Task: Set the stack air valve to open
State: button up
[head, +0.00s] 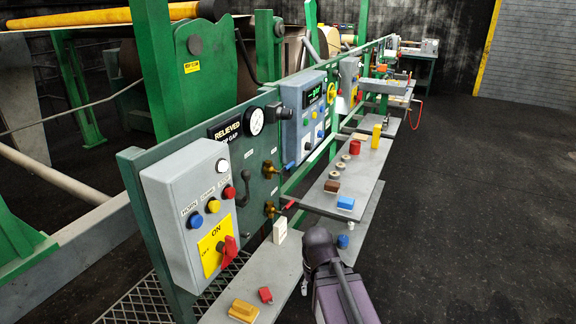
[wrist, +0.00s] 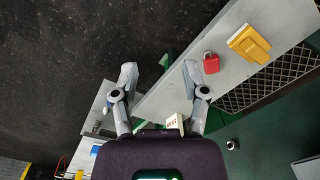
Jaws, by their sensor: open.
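Two brass valves, an upper one (head: 270,169) and a lower one (head: 270,209), sit on the green panel (head: 252,150) in the head view. Their labels are too small to read, so I cannot tell which is the stack air valve, or its setting. A red-tipped handle (head: 291,204) shows beside the lower valve. My gripper (wrist: 160,76) is open in the wrist view, its fingers apart with nothing between them. In the head view my wrist is in front of the lower shelf, right of the valves and apart from them; the fingers are mostly hidden.
A grey control box (head: 185,185) with buttons and a red ON/OFF switch (head: 228,250) stands left. The lower shelf (head: 225,300) holds a red padlock (wrist: 211,63), a yellow block (wrist: 249,43) and a white box (head: 280,231). The upper shelf (head: 325,205) carries small objects. Floor at right is clear.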

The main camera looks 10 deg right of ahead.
jog(key=w+d+n+t+h+b, duration=0.15)
jog(key=w+d+t, duration=0.25)
jog(key=w, duration=0.4)
jog(key=n+t+y+b, duration=0.4)
jog(key=n+t+b, duration=0.3)
jog(key=n+t, duration=0.95)
send_near(290, 165)
jog(key=shift+s+d+f+g, duration=0.1)
jog(key=shift+s+d+g, duration=0.15)
jog(key=shift+s, duration=0.4)
jog(key=shift+s+d+f+g, duration=0.1)
jog(key=shift+s+d+g, duration=0.1)
jog(key=shift+s, duration=0.4)
jog(key=shift+w, duration=0.15)
jog(key=w, duration=0.4)
jog(key=w+a+r+p, duration=0.1)
jog(key=w, duration=0.3)
jog(key=w+a+r, duration=0.1)
jog(key=w, duration=0.4)
jog(key=shift+w+p, duration=0.1)
jog(key=shift+p, duration=0.25)
